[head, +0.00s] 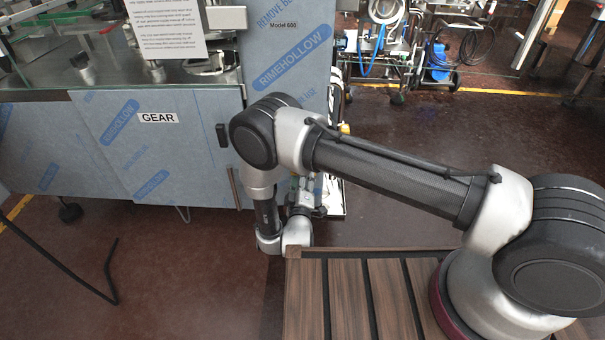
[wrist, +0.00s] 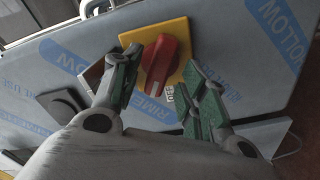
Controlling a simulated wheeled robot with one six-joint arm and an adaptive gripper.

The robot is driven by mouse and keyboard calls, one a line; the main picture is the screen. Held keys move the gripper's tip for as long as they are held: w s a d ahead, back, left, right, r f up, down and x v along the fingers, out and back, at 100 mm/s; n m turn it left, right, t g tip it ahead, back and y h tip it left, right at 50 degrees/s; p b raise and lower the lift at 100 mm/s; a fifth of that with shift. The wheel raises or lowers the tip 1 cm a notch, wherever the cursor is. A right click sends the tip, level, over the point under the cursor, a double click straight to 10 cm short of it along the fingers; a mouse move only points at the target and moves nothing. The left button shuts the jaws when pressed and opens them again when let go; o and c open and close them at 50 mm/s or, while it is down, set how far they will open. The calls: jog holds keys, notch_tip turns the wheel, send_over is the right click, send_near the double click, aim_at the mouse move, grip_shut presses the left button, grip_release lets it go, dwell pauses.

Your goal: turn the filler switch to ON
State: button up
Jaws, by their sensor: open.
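The filler switch is a red rotary knob (wrist: 158,64) on a yellow square plate (wrist: 175,34), seen in the wrist view on the film-covered machine panel. A small label reading OFF (wrist: 170,93) is beside the plate's lower edge. My gripper (wrist: 160,88) is open, its green-padded fingers on either side of the knob, with nothing held between them. I cannot tell whether either pad touches the knob. In the head view my gripper (head: 305,195) is in front of the machine's right end, partly hidden by my arm, and the switch does not show.
The filler machine (head: 190,130) has blue-printed film and a GEAR label. A dark square fitting (wrist: 62,104) is left of the switch in the wrist view. Carts with hoses (head: 435,60) are at the back.

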jog(key=shift+w, duration=1.55)
grip_shut()
jog(key=shift+m, duration=0.3)
jog(key=m, duration=1.1)
jog(key=shift+d, duration=0.1)
jog(key=shift+m, duration=0.3)
